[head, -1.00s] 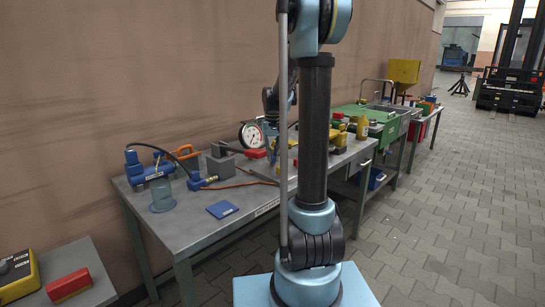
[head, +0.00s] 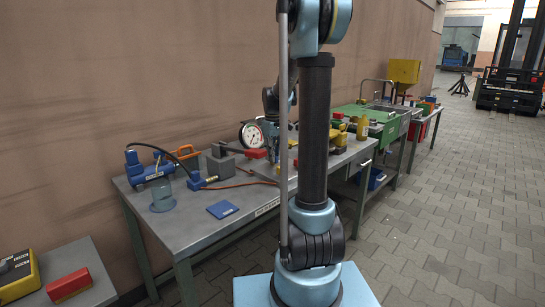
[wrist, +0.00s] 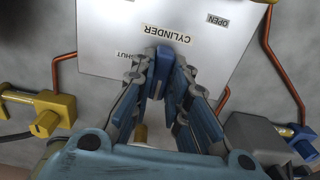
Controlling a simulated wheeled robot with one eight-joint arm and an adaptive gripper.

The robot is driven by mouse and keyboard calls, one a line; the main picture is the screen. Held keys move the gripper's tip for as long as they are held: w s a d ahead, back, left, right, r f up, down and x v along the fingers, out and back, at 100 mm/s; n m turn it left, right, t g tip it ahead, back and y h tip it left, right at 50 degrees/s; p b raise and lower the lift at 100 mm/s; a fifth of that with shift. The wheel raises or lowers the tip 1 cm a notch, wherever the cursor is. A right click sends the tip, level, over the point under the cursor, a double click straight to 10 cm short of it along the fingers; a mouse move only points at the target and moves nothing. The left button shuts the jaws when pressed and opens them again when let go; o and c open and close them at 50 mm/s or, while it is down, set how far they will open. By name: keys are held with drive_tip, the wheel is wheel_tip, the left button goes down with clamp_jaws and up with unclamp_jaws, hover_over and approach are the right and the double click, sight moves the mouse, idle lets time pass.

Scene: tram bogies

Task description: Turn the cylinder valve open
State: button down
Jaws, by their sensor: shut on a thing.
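A white plate (wrist: 105,25) marked CYLINDER, OPEN and SHUT fills the upper middle of the wrist view, with its lettering upside down. The OPEN label (wrist: 218,20) is at the upper right; the SHUT label (wrist: 122,54) is partly covered at the left. My gripper (wrist: 160,66) is over the plate, its fingers closed together on a blue valve handle (wrist: 163,76). The handle runs roughly up and down in the picture; its base is hidden by the fingers. In the head view my gripper (head: 273,150) is above the bench beside the gauge, mostly behind my arm.
Copper pipes (wrist: 270,40) flank the plate. A yellow fitting (wrist: 50,120) is at the left and a grey block (wrist: 250,135) at the right. On the bench (head: 195,235) stand a gauge (head: 251,134), a blue device (head: 150,170) and a grey block with a red-ended lever (head: 255,153).

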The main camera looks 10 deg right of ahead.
drive_tip(key=shift+w, duration=0.1)
idle(0.3)
drive_tip(key=c, duration=1.6)
unclamp_jaws()
drive_tip(key=shift+o, duration=0.2)
drive_tip(key=shift+r, duration=0.1)
wheel_tip(320, 180, up, 12)
drive_tip(key=s+f+m, duration=0.2)
drive_tip(key=s+f, duration=0.4)
drive_tip(key=s, duration=0.5)
drive_tip(key=s+f+m+t, duration=0.1)
drive_tip(key=s+f, duration=0.5)
drive_tip(key=s, duration=0.6)
drive_tip(key=s+f+m+t, duration=0.1)
drive_tip(key=s+f+m, duration=0.3)
drive_tip(key=s+f, duration=0.3)
drive_tip(key=s, duration=0.5)
